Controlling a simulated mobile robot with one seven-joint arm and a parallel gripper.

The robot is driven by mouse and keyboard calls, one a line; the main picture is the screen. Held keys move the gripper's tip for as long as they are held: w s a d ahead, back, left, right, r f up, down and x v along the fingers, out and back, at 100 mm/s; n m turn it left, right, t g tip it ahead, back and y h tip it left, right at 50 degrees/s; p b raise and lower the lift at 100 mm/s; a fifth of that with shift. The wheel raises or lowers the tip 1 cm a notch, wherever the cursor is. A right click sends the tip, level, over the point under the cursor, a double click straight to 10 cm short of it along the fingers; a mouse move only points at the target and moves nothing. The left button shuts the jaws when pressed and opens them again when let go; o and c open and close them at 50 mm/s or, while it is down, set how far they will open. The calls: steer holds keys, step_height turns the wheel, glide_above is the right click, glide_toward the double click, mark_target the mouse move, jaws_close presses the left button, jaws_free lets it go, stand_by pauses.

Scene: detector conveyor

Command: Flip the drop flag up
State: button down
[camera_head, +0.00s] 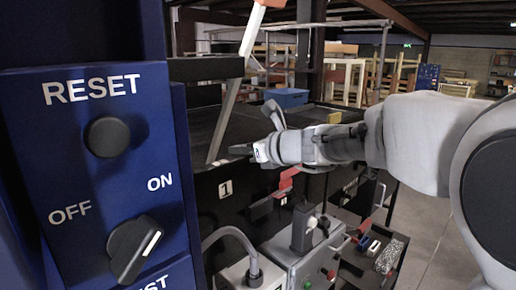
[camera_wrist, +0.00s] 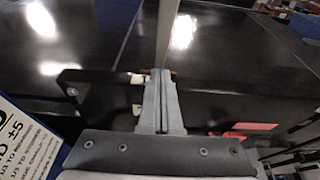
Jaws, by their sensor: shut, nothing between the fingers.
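A thin pale strip (camera_head: 232,98), which I take to be the drop flag, stands upright with a slight lean at the black conveyor's near side. Its upper end turns orange-red and runs out of the top of the head view. My gripper (camera_head: 243,150) reaches in from the right, its fingers shut and empty, close to the strip's lower end. In the wrist view the shut fingertips (camera_wrist: 161,76) point at the base of the strip (camera_wrist: 166,30), which rises just beyond them. I cannot tell whether they touch it.
A blue control panel (camera_head: 60,160) with a black reset button (camera_head: 107,137) and an on/off knob (camera_head: 134,249) fills the left. The dark conveyor surface (camera_head: 192,122) is behind the gripper. A grey box (camera_head: 312,262) with a plug stands below. A blue bin (camera_head: 286,98) sits farther back.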

mark_target(216, 150)
steer(key=x, duration=0.6)
steer(key=shift+a, duration=0.1)
steer(key=shift+w, duration=0.1)
